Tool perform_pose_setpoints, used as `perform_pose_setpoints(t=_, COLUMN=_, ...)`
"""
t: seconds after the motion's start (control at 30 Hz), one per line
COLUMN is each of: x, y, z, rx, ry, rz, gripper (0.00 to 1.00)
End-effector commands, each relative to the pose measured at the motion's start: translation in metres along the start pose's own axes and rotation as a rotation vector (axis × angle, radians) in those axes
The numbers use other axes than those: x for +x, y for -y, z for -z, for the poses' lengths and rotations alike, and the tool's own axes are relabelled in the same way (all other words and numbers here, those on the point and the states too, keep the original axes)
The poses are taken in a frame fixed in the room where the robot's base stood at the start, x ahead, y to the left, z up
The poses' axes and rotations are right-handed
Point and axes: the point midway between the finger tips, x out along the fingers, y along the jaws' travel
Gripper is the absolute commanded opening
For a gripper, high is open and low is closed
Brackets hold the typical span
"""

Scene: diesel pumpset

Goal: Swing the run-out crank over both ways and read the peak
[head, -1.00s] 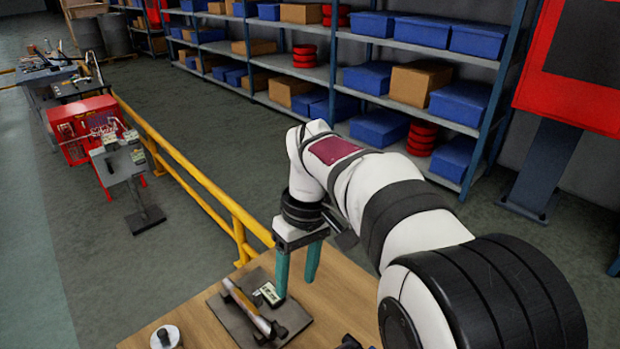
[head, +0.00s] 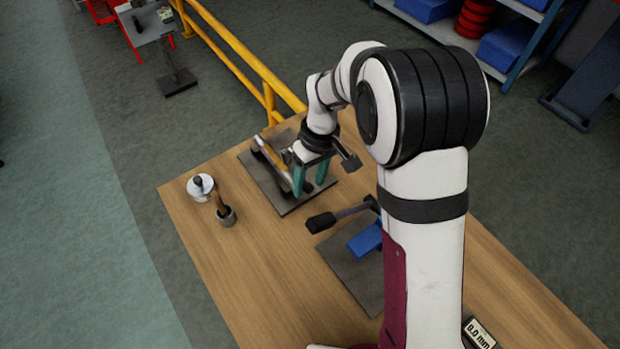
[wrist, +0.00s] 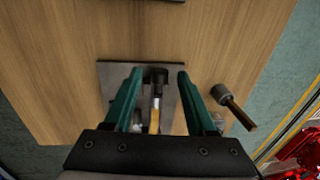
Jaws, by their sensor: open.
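A lever with a black grip (head: 321,222) reaches out over a dark plate (head: 352,278) with a blue block (head: 366,241); it looks like a crank, but I cannot tell for sure. A readout (head: 480,333) showing 0.0 mm is at the lower right of the head view. My gripper (head: 309,188) is open, with teal fingers pointing down over another dark baseplate (head: 290,205). In the wrist view, a dark-headed part with an orange-tan shaft (wrist: 154,118) lies between and beyond the fingers (wrist: 160,74). I see no contact with it.
The wooden table (head: 250,270) is clear at front left. A yellow rail (head: 235,45) runs behind. My arm hides part of the right side.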

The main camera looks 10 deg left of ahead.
Motion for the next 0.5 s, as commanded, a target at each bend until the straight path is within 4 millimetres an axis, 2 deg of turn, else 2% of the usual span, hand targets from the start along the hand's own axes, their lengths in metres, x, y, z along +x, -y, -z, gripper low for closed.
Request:
perform_pose_setpoints(t=0.23, x=0.0010, y=0.0001, z=-0.0001, rx=0.001, ry=0.000, rz=0.000, gripper=0.57)
perform_pose_setpoints(t=0.5, x=0.0007, y=0.0000, z=-0.0001, rx=0.001, ry=0.000, rz=0.000, gripper=0.08)
